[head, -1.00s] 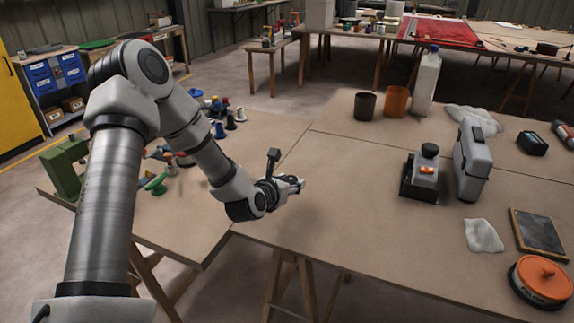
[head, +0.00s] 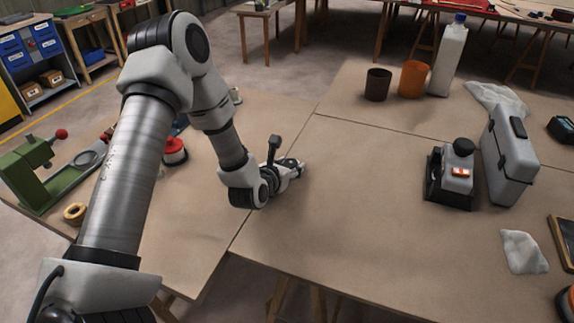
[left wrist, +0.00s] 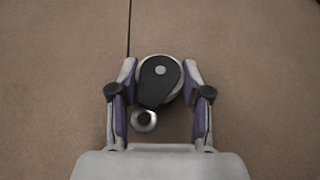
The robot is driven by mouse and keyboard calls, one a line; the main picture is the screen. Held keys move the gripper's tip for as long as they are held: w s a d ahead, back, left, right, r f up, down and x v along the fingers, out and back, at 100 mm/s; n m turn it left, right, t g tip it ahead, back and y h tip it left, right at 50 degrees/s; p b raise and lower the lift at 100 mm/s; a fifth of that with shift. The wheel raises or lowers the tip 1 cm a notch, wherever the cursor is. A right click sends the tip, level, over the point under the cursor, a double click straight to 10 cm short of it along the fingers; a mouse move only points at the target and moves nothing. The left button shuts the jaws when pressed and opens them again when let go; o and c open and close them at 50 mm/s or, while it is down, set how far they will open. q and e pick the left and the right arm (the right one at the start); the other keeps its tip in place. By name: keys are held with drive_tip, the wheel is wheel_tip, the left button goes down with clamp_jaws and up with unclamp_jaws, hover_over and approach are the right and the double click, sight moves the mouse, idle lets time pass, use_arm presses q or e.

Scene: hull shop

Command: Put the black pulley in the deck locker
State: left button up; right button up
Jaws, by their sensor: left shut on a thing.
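The black pulley (left wrist: 158,80) has a black teardrop cheek, a pale round sheave and a metal ring at its lower end. In the left wrist view it sits between the two fingers of my left gripper (left wrist: 160,72), which is shut on it. In the head view my left gripper (head: 301,167) is held over the table near the seam between two table tops, and the pulley is hardly visible there. I cannot pick out a deck locker for certain. My right gripper is not in view.
On the right table stand a grey case (head: 508,158), a black-and-grey device (head: 451,176), an orange pot (head: 413,79), a dark pot (head: 378,85) and a white bottle (head: 449,57). A green clamp (head: 35,172) is at left. The table middle (head: 365,190) is clear.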

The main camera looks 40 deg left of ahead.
use_arm(q)
drive_tip(key=shift+s+d+r, duration=0.1)
drive_tip(key=shift+r, duration=0.05)
drive_tip(key=o, duration=1.3)
drive_tip(key=shift+f, duration=0.25)
drive_tip(key=shift+c, duration=0.2)
drive_tip(key=shift+r, duration=0.1)
